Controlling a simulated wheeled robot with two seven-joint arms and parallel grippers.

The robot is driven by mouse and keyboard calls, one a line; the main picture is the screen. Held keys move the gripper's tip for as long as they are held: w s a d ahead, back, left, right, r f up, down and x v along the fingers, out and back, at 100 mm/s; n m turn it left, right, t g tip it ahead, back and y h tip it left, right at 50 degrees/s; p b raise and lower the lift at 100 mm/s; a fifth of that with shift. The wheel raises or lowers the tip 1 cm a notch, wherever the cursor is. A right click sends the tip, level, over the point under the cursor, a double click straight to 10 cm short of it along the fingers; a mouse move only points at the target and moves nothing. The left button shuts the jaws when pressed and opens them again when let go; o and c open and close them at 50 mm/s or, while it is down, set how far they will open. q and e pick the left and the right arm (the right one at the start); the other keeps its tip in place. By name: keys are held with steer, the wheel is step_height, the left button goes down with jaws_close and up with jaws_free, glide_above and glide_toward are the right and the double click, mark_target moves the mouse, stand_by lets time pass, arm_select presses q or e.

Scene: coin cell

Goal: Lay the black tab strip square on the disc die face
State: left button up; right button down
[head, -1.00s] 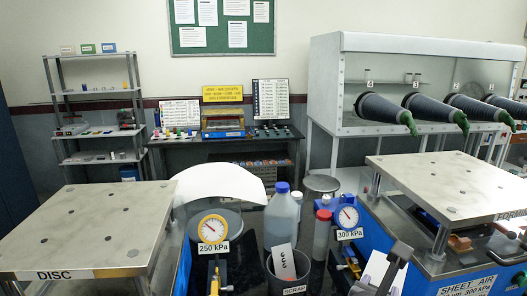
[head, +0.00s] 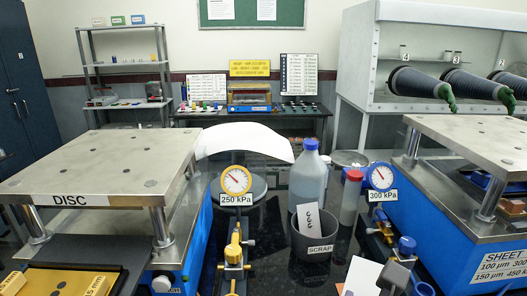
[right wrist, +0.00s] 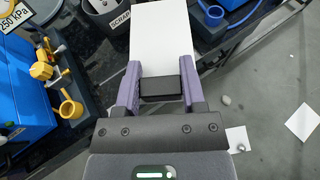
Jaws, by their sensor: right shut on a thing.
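My right gripper (right wrist: 160,90) has purple fingers and is shut on the black end (right wrist: 160,87) of a white sheet-like strip. The white part (right wrist: 161,38) reaches out past the fingertips, over the floor and bench edge. The disc press, labelled DISC (head: 70,200), stands at the left. Most of the die face is cut off or hidden. My left gripper is not in view.
Between the presses stand a 250 kPa gauge (head: 236,180), a grey scrap bin (head: 313,240) with a card in it, a blue-capped bottle (head: 308,178) and a 300 kPa gauge (head: 381,176). The sheet press (head: 470,140) is at the right. White papers (right wrist: 303,122) lie on the floor.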

step_height(320, 180, down, 6)
steer(key=b, duration=0.3)
steer(key=w+a+f+n+t+y+p, duration=0.1)
steer(key=w+a+f+n+y+p, duration=0.15)
steer(key=w+p, duration=0.2)
steer(key=w+a+f+n+y+p, duration=0.2)
steer(key=w+a+n+y+p, duration=0.15)
steer(key=w, duration=0.25)
steer(key=shift+y, duration=0.4)
steer(key=f+b, duration=0.2)
steer(key=f, duration=0.2)
steer(key=f+b, duration=0.2)
steer(key=f, duration=0.2)
steer(key=f+b, duration=0.3)
steer(key=shift+w+f, duration=0.3)
steer(key=shift+f, duration=0.1)
steer(key=shift+r, duration=0.2)
steer(key=shift+f, duration=0.15)
steer(key=shift+c, duration=0.9)
jaws_free()
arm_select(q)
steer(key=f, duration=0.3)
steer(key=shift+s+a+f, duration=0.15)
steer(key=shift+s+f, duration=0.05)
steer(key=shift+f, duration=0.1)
